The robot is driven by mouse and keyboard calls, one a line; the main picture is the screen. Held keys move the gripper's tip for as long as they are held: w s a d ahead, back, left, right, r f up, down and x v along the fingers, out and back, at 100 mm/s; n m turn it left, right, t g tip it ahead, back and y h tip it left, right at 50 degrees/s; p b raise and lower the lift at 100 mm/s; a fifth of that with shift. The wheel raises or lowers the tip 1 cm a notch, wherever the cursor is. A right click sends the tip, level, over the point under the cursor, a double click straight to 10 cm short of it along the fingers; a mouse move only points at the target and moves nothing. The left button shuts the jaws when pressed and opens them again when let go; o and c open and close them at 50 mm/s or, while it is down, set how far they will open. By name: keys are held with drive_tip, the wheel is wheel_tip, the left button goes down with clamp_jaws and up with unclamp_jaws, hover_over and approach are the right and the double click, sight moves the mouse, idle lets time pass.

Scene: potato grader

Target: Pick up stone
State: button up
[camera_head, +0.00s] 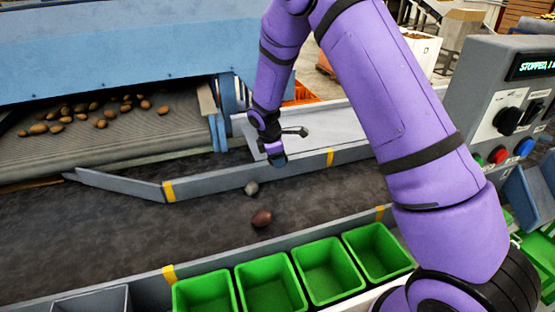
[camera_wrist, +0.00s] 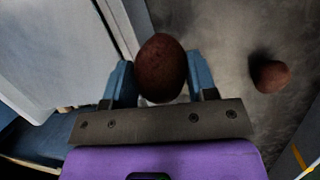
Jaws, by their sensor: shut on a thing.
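My gripper (camera_wrist: 160,84) is shut on a dark reddish-brown rounded lump (camera_wrist: 160,58), which sits between its blue fingers in the wrist view. I cannot tell from its look whether it is stone or potato. In the head view my gripper (camera_head: 277,160) is over the far side of the dark belt, and the held lump cannot be made out. A small grey stone-like lump (camera_head: 251,188) shows on the belt, below and left of my gripper. A larger reddish-brown lump (camera_head: 262,218) lies nearer; a similar lump (camera_wrist: 270,75) shows right of my gripper in the wrist view.
Several green bins (camera_head: 248,270) line the near side of the belt (camera_head: 120,222). Grey rails with yellow marks (camera_head: 169,190) edge the belt. Several potatoes (camera_head: 100,123) lie on the conveyor at the back left. A control panel (camera_head: 505,115) stands at the right.

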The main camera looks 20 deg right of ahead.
drive_tip(key=shift+f, duration=0.5)
drive_tip(key=shift+f, duration=0.65)
drive_tip(key=o, duration=1)
drive_tip(key=shift+r, duration=0.1)
